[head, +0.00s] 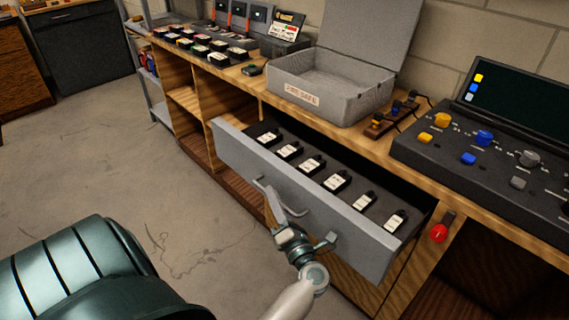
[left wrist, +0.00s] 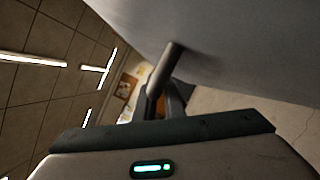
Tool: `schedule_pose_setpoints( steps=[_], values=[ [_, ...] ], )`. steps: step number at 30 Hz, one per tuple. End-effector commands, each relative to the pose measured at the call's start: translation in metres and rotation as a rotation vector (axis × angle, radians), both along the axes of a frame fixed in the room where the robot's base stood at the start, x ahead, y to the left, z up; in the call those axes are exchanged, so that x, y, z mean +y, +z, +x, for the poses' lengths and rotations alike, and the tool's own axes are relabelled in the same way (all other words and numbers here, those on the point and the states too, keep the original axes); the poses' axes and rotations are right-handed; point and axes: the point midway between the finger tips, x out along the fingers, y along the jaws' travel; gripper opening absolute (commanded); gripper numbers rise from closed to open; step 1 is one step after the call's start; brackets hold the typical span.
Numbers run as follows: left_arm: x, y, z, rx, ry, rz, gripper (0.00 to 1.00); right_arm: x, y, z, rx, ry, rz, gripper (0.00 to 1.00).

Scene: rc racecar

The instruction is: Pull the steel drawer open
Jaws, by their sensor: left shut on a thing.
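The steel drawer (head: 330,210) stands pulled out of the wooden bench, with a row of several black, white-labelled packs inside. Its bar handle (head: 294,211) is on the grey front. My left gripper (head: 274,206) is at the handle and shut on it. In the left wrist view the handle (left wrist: 165,66) runs from the grey drawer front (left wrist: 230,45) down to the jaws, whose tips are partly hidden. My right gripper is not in view.
A red knob (head: 439,233) hangs right of the drawer. The floor (head: 110,150) in front is clear.

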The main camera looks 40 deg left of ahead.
Motion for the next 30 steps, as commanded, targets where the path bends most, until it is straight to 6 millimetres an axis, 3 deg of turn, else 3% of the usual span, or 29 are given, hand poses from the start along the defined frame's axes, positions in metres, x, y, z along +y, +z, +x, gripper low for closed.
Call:
schedule_pose_setpoints(
  steps=[14,15,30],
  values=[
    [-0.0001,-0.0009,-0.0066,0.001,-0.001,-0.001,0.00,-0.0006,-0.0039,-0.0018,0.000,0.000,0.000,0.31],
    [-0.0001,-0.0009,-0.0066,0.001,-0.001,-0.001,0.17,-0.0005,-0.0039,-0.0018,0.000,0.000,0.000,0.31],
    [-0.0027,-0.0024,-0.0043,0.000,-0.001,-0.001,0.17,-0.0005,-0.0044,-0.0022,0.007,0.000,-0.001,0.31]
  ],
)
